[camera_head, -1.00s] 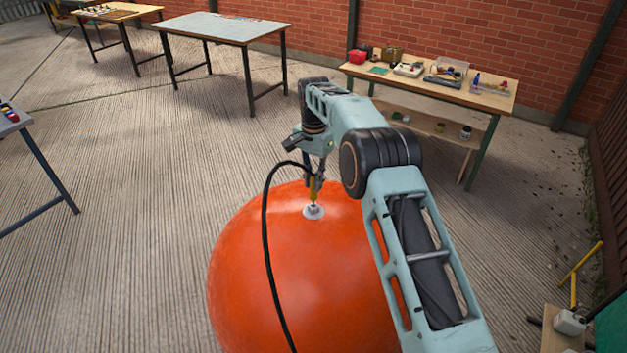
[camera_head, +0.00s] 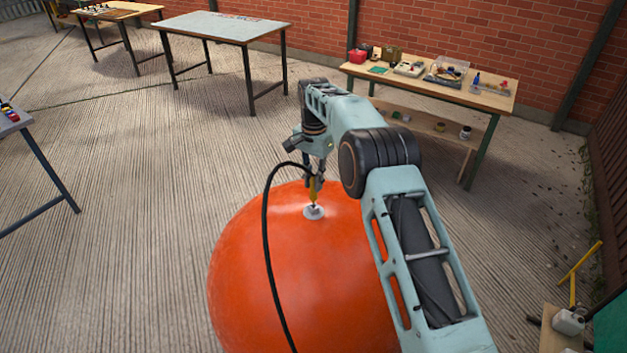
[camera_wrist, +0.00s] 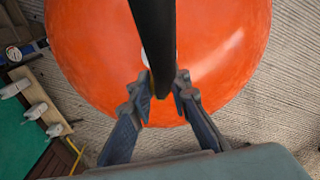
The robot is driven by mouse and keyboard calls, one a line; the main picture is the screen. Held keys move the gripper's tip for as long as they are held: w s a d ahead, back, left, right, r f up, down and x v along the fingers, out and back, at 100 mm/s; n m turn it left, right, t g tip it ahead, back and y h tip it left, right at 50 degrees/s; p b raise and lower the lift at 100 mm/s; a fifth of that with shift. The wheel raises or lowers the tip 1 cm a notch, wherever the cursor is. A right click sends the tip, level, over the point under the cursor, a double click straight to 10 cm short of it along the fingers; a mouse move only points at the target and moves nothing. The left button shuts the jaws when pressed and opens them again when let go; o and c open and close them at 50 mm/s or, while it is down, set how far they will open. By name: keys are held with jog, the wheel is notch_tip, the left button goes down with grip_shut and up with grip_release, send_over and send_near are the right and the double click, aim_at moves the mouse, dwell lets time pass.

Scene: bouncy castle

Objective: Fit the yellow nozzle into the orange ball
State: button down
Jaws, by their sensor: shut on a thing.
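The large orange ball (camera_head: 300,270) stands on the ground, with a white round valve (camera_head: 314,212) on its top. My gripper (camera_head: 315,182) is above the valve and shut on the yellow nozzle (camera_head: 313,190), which points down with its tip at the valve. I cannot tell how deep the tip sits. A black hose (camera_head: 265,235) loops from the nozzle down over the front of the ball. In the wrist view my gripper (camera_wrist: 163,92) closes around the black hose (camera_wrist: 153,35), which hides the nozzle and most of the valve. The orange ball (camera_wrist: 215,50) fills the space beyond.
A wooden workbench (camera_head: 440,85) with tools and boxes stands behind at the right. A grey-topped table (camera_head: 220,27) stands at the back. A pump-like yellow handle (camera_head: 573,285) stands at the right edge. The ground left of the ball is clear.

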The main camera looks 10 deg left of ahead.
aim_at(313, 189)
jog(key=shift+f, duration=0.25)
jog(key=shift+f+b, duration=0.8)
jog(key=shift+f, duration=0.6)
jog(key=c, duration=1.7)
grip_release()
jog(key=shift+c, duration=0.2)
jog(key=shift+r, duration=0.1)
